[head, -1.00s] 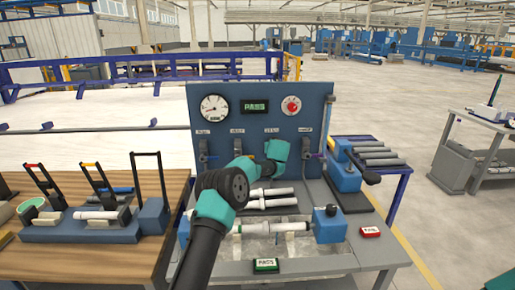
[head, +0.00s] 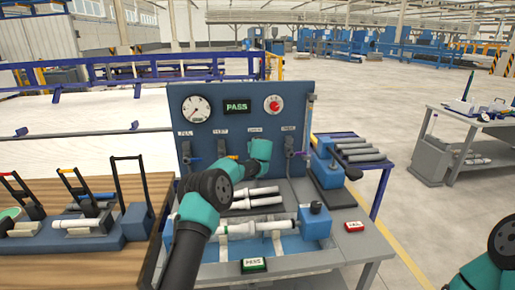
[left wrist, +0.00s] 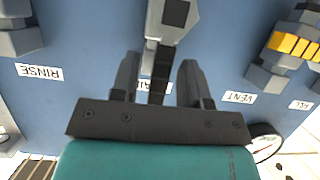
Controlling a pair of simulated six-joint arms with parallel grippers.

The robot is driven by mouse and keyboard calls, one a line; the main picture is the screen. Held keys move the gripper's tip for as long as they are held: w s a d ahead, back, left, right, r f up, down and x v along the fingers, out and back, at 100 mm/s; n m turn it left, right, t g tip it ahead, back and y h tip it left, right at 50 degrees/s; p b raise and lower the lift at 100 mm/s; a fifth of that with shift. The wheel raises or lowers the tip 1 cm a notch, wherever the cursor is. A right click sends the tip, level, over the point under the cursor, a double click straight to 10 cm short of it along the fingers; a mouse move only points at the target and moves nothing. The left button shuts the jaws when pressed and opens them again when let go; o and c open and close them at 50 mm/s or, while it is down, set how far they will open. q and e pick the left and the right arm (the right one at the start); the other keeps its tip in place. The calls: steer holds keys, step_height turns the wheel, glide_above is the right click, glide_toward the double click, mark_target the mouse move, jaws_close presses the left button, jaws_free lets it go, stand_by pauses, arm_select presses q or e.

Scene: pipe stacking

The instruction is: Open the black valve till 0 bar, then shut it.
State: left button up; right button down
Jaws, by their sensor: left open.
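The black valve's dark handle (left wrist: 160,78) hangs below its grey body (left wrist: 172,22) in the left wrist view, on the blue panel. My left gripper (left wrist: 156,68) is open, with one finger on each side of the handle and gaps showing. In the head view my left gripper (head: 258,160) is at the third valve from the left and hides most of it. The pressure gauge (head: 196,108) is at the panel's upper left; its needle points to the lower left, too small to read exactly. My right gripper is out of view.
A green display (head: 237,107) reads PASS beside a red knob (head: 273,105). White pipes (head: 255,195) and a clamped pipe (head: 250,229) lie below my left arm.

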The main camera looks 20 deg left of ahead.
arm_select(q)
steer(key=v, duration=1.7)
steer(key=shift+s+r, duration=0.15)
steer(key=shift+s, duration=0.05)
